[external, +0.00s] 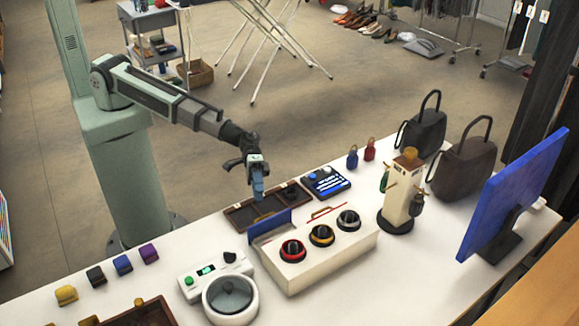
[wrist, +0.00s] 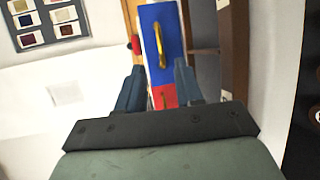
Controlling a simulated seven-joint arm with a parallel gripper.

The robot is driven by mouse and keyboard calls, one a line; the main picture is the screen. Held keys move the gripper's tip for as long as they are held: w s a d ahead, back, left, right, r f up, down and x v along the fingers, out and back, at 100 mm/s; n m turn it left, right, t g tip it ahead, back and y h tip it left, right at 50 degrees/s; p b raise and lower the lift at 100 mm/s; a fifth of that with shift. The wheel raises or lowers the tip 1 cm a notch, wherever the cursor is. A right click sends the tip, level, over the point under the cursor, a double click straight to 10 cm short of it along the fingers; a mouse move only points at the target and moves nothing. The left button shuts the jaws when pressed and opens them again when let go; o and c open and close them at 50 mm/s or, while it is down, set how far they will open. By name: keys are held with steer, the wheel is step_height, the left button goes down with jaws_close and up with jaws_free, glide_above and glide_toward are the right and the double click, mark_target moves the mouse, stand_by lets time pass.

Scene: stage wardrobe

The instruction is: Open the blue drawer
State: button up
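The blue drawer front (external: 270,226) is at the left end of the back side of a white box (external: 315,255) with several knobs on top. In the wrist view the blue front (wrist: 152,22) is upright in the picture, with a gold bar handle (wrist: 159,45) on it. A red panel (wrist: 163,96) shows below it, between my fingers. My gripper (external: 259,192) is above the table, just behind the blue front. In the wrist view its fingers (wrist: 159,80) are apart with nothing held, and the handle is beyond their tips. How far the drawer is out is unclear.
A brown divided tray (external: 238,218) lies under my gripper. A blue-black panel (external: 326,183) is to its right. A white device with a round dial (external: 230,296) is left of the box. A cream stand (external: 398,190), two bags and a monitor (external: 513,195) are at the right.

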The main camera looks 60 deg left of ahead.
steer(key=v, duration=0.5)
steer(key=shift+w+a+r, duration=0.1)
steer(key=shift+a, duration=0.25)
steer(key=shift+m+g+y, duration=0.4)
steer(key=s, duration=0.2)
steer(key=s+d, duration=0.1)
steer(key=s, duration=0.2)
steer(key=shift+s+d, duration=0.15)
steer(key=s+a, duration=0.2)
steer(key=s, duration=0.6)
steer(key=w+n+t+h, duration=0.2)
steer(key=w+n+t, duration=0.3)
steer(key=w+t, duration=0.2)
steer(key=shift+m, duration=0.3)
steer(key=d+f, duration=0.1)
steer(key=d, duration=0.7)
steer(key=d+f, duration=0.1)
steer(key=d, duration=0.4)
steer(key=shift+f, duration=0.35)
steer(key=shift+c, duration=0.3)
